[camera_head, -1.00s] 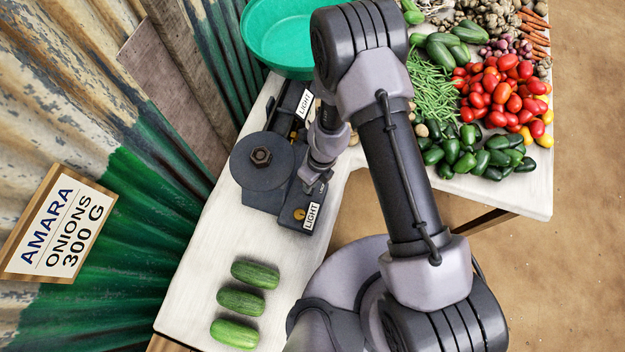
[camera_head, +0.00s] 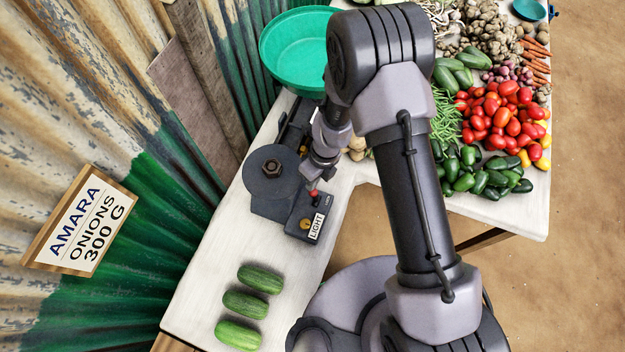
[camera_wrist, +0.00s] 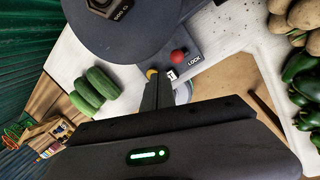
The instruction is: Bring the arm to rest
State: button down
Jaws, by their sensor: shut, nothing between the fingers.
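My arm reaches over the white table (camera_head: 215,240) from the lower right in the head view. My gripper (camera_head: 309,183) points down beside the dark balance (camera_head: 258,205), close to its red knob (camera_head: 314,193). In the wrist view the fingers (camera_wrist: 158,88) are shut together with nothing between them. The red knob (camera_wrist: 178,57), next to a LOCK label, stands apart from the fingers there. A dark hex weight (camera_head: 271,167) sits on the balance's round plate. The far part of the balance is partly hidden behind my arm.
Three cucumbers (camera_head: 245,304) lie at the table's near end. A green basin (camera_head: 292,50) stands at the back. Tomatoes (camera_head: 500,115), green peppers (camera_head: 480,180) and other vegetables fill the right side. A sign reading AMARA ONIONS 300 G (camera_head: 84,225) is at the left wall.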

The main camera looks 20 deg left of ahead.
jog(key=shift+s, duration=0.1)
jog(key=w+d+r+n+t+y+b, duration=0.1)
jog(key=w+d+r+n+t+b, duration=0.2)
jog(key=r+b, duration=0.35)
jog(key=w+d+r+n+y+b, duration=0.1)
jog(key=w+d+r+n+b, duration=0.1)
jog(key=d+r+n+b, duration=0.5)
jog(key=s+d+r+n+t+b, duration=0.2)
jog(key=s+d+n+b, duration=0.2)
jog(key=s, duration=0.3)
jog(key=s+d+r+n+t+h+b, duration=0.1)
jog(key=s+d+r+n+t+b, duration=0.1)
jog(key=s+d+n+b, duration=0.3)
jog(key=shift+s+d+r+h+b, duration=0.3)
jog(key=shift+s+d+b, duration=0.6)
jog(key=shift+s+d, duration=0.35)
